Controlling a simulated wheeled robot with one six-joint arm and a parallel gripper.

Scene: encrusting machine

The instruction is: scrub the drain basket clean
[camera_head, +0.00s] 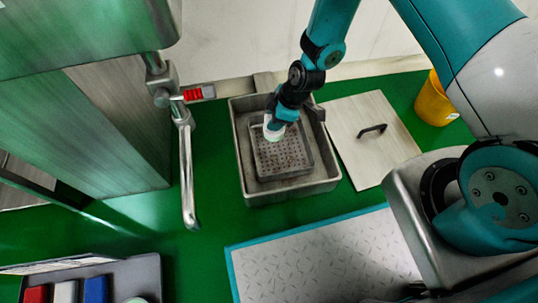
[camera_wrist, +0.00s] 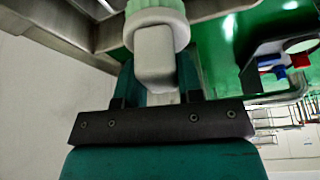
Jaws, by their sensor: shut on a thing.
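The drain basket (camera_head: 296,161) is a square grey metal tray with a perforated floor and brownish specks. It sits inside an open metal pit (camera_head: 331,183) in the green floor. My gripper (camera_head: 275,125) points down over the upper left part of the basket. It is shut on a brush (camera_wrist: 154,55) with a whitish block handle and a pale green round head. In the head view the brush head is small and at or just above the basket; I cannot tell whether it touches. The gripper hides part of the basket's far side.
A pale lid (camera_head: 365,150) with a dark handle lies right of the pit. A metal tap (camera_head: 187,175) stands to the left. A yellow bucket (camera_head: 433,103) is at the upper right. A dark tray (camera_head: 145,270) with coloured items is at the lower left.

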